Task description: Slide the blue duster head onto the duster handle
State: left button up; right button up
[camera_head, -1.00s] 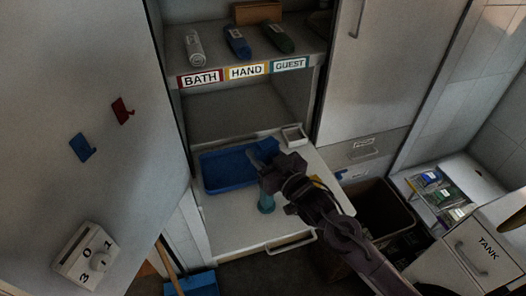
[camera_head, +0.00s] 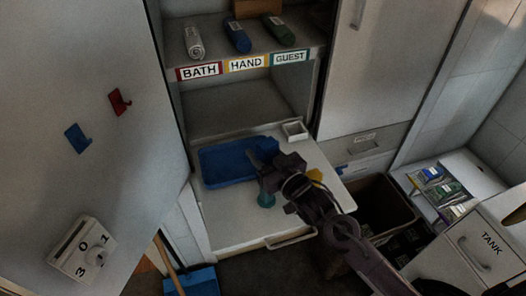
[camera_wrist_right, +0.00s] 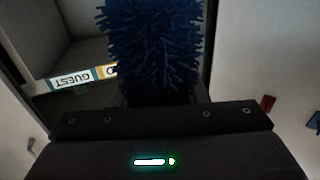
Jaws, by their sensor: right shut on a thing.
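The duster head (camera_wrist_right: 155,50) is dark blue and shaggy. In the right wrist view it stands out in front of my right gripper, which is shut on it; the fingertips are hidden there. In the head view my right gripper (camera_head: 263,172) hangs over the white drawer top, by the right edge of the blue tray. A teal upright piece (camera_head: 266,199) shows just below the gripper, its upper part hidden. I cannot tell whether it is the duster handle or its holder, or whether the head touches it. My left gripper is not in view.
The blue tray (camera_head: 223,166) and a small white box (camera_head: 295,131) sit on the white pull-out surface (camera_head: 230,230). A yellow thing (camera_head: 315,176) is partly behind my arm. An open bin (camera_head: 385,205) stands at right. The shelf above holds rolled towels (camera_head: 237,36).

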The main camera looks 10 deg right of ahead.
jog(key=shift+f+b, duration=0.3)
jog(key=shift+f, duration=0.25)
jog(key=o, duration=1.1)
jog(key=shift+r, duration=0.1)
jog(key=shift+c, duration=0.2)
jog(key=shift+s, duration=0.1)
jog(key=shift+s+d+f, duration=0.2)
jog(key=shift+s, duration=0.1)
jog(key=b+v, duration=0.2)
jog(key=v, duration=0.5)
jog(key=shift+r, duration=0.1)
